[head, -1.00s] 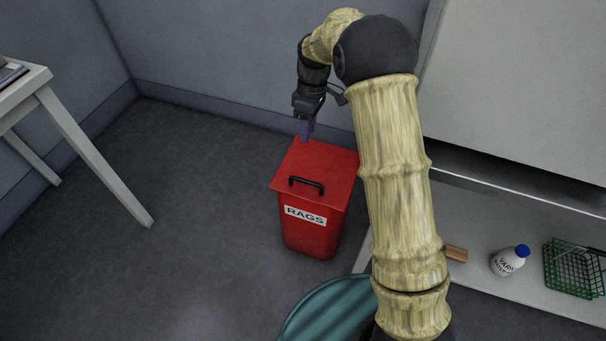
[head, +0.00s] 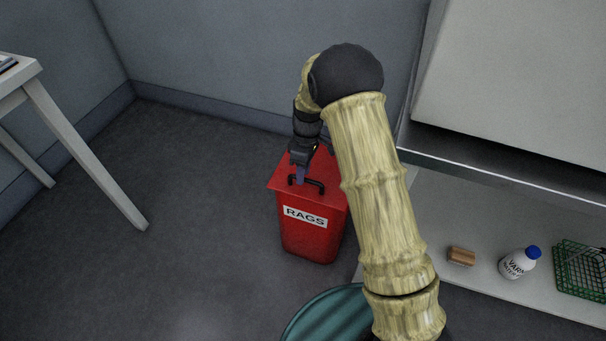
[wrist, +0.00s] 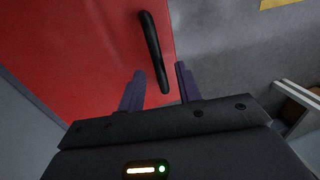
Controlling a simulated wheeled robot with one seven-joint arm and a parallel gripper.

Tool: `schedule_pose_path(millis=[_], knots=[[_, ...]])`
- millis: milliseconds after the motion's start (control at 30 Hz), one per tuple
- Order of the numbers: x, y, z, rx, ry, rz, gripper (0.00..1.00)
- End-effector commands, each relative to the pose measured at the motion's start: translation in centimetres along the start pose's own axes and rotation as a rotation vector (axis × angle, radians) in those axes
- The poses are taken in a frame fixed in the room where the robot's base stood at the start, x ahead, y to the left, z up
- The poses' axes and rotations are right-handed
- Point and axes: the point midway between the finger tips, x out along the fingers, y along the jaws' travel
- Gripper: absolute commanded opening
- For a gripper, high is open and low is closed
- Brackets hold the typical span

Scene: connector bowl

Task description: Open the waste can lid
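The red waste can (head: 312,240) stands on the floor with a "RAGS" label on its front. Its flat red lid (head: 333,180) is shut. A black bar handle (head: 314,187) sits near the lid's front edge; it also shows in the wrist view (wrist: 152,45). My gripper (head: 300,180) points down over the lid at the handle's left end. In the wrist view my gripper (wrist: 160,85) is open, with its two purple fingers apart. The handle's near end lies between them in the picture; I cannot tell if they touch it.
A white table (head: 85,150) stands at the left. A low shelf at the right holds a brown block (head: 461,256), a white bottle with a blue cap (head: 516,264) and a green wire basket (head: 580,268). The floor left of the can is clear.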

Motion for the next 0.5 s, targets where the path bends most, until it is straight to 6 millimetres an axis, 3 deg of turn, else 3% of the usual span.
schedule_pose_path(millis=[333, 500], knots=[[0.45, 0.00, 0.01, 0.000, 0.000, 0.000, 0.34], [0.44, 0.01, 0.01, 0.000, 0.000, 0.000, 0.01]])
